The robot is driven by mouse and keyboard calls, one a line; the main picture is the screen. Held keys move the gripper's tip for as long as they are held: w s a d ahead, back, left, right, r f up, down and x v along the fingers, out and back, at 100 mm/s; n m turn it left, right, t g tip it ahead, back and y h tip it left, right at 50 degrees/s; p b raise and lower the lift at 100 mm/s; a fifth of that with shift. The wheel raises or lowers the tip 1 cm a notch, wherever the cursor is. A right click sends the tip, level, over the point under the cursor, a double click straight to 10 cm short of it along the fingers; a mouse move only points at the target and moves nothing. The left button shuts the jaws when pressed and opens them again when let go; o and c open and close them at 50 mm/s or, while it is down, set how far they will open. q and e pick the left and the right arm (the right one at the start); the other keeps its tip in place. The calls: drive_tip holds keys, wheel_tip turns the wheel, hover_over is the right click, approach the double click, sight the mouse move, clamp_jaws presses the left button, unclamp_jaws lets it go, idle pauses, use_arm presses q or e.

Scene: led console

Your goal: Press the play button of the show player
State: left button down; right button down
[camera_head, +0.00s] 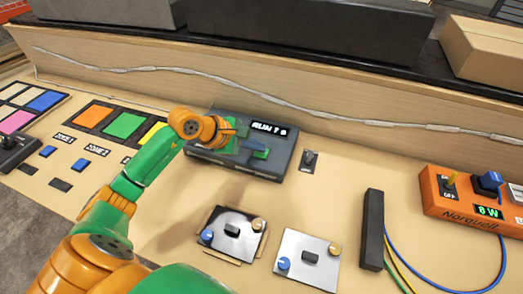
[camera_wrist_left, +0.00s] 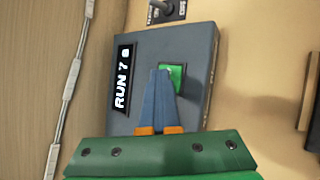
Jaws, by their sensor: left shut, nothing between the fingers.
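The show player is a dark grey box (camera_head: 281,159) on the console panel, with a small display (camera_head: 269,129) that reads "RUN 7" and one more unclear character. A green button (camera_head: 261,154) sits on its top face. In the left wrist view the green button (camera_wrist_left: 178,72) is partly covered by the fingertips, and the display (camera_wrist_left: 123,80) is to its left. My left gripper (camera_wrist_left: 161,75) is shut and empty, its blue fingertips over or at the button's edge. I cannot tell whether they touch it. My right gripper is not in view.
A toggle switch (camera_head: 310,160) stands just right of the player. Two knob plates (camera_head: 232,232) (camera_head: 307,258) lie in front. A black bar (camera_head: 373,230) and an orange power unit (camera_head: 470,199) with cables are at the right. A wooden back wall with a pale cable runs behind.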

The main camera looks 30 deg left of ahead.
sight(257, 153)
use_arm(q)
drive_tip(key=shift+r+p, duration=0.45)
drive_tip(key=shift+r, duration=0.35)
drive_tip(key=shift+r, duration=0.1)
drive_tip(key=shift+r+p, duration=1.65)
drive_tip(key=shift+r, duration=0.8)
